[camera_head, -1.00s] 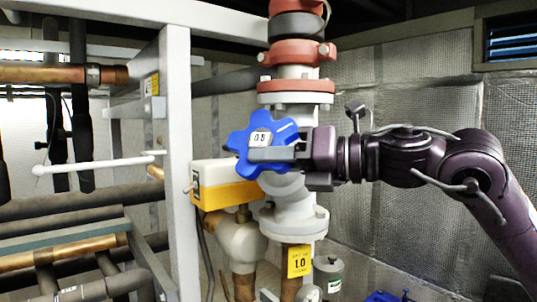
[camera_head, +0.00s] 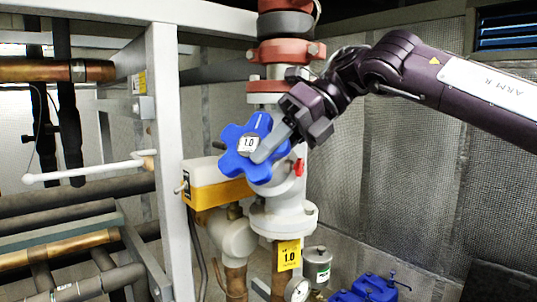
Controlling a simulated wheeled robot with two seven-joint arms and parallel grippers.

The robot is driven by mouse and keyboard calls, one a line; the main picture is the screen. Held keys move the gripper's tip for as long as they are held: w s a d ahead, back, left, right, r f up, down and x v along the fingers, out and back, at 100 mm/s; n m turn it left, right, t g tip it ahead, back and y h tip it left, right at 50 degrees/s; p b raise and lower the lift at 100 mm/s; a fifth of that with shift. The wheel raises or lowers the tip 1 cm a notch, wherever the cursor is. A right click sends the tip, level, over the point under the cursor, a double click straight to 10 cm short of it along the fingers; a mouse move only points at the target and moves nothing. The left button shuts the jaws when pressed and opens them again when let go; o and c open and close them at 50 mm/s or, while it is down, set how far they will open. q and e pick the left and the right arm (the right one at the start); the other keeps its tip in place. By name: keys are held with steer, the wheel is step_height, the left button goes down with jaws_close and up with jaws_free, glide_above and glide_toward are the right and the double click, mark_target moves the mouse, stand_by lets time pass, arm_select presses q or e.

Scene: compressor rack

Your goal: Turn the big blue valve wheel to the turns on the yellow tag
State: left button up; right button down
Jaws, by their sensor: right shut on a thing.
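The big blue valve wheel (camera_head: 232,164) is on the white valve body in the middle of the view. Its hub display (camera_head: 249,144) reads 1.0. The yellow tag (camera_head: 289,255) hangs on the pipe below the valve and also reads 1.0; its smaller top line is too small to read. My right gripper (camera_head: 268,148) comes in from the upper right, tilted, and is shut on the wheel's right side. The grey finger hides part of the wheel there. My left gripper is not in view.
A yellow and white box (camera_head: 218,187) sits just left of the valve. A grey frame post (camera_head: 170,160) stands left of it. A white pipe handle (camera_head: 85,172) sticks out farther left.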

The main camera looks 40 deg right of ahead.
steer(key=shift+d+r+g+h, duration=0.1)
steer(key=shift+r+g+h, duration=0.15)
steer(key=shift+g, duration=0.35)
steer(key=c, duration=1.3)
jaws_free()
steer(key=shift+w, duration=0.1)
steer(key=shift+d+r, duration=0.3)
steer(key=shift+d, duration=0.1)
steer(key=b+v, duration=0.1)
steer(key=v, duration=0.6)
steer(key=shift+a, duration=0.1)
